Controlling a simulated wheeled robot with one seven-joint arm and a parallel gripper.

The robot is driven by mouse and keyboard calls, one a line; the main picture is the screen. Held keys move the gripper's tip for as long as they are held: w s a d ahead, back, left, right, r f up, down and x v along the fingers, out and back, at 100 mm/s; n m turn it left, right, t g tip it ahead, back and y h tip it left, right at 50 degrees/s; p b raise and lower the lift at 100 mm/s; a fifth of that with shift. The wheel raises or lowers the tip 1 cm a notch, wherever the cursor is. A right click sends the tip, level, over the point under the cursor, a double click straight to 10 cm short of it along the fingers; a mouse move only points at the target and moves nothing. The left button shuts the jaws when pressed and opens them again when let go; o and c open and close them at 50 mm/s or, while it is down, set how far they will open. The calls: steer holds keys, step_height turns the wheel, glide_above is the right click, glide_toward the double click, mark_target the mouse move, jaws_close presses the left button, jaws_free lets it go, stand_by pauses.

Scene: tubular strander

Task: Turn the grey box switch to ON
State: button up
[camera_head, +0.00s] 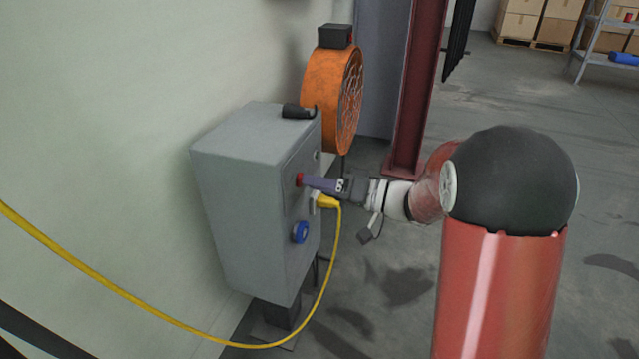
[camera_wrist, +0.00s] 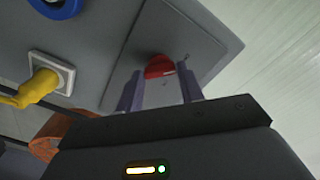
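The grey box (camera_head: 245,200) stands by the wall, with its front panel facing right in the head view. A red switch knob (camera_head: 299,180) sits on the raised upper plate of that panel. In the wrist view the red knob (camera_wrist: 159,67) shows between the fingertips of my gripper (camera_wrist: 160,80). The two purple fingers are apart, one on each side of the knob, with narrow gaps that suggest no firm grip. In the head view my gripper (camera_head: 311,183) reaches the panel from the right. The switch's position marks cannot be read.
A yellow plug (camera_head: 327,202) with its cable sits in a socket just below my gripper. A blue round fitting (camera_head: 300,232) is lower on the panel. A black object (camera_head: 298,111) lies on the box top. An orange reel (camera_head: 333,95) and red post (camera_head: 413,90) stand behind.

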steer(key=c, duration=0.5)
steer(key=shift+o, duration=0.2)
steer(key=shift+m+b, duration=0.3)
steer(key=shift+m+p, duration=0.65)
steer(key=shift+m, duration=7.95)
steer(key=o, duration=1)
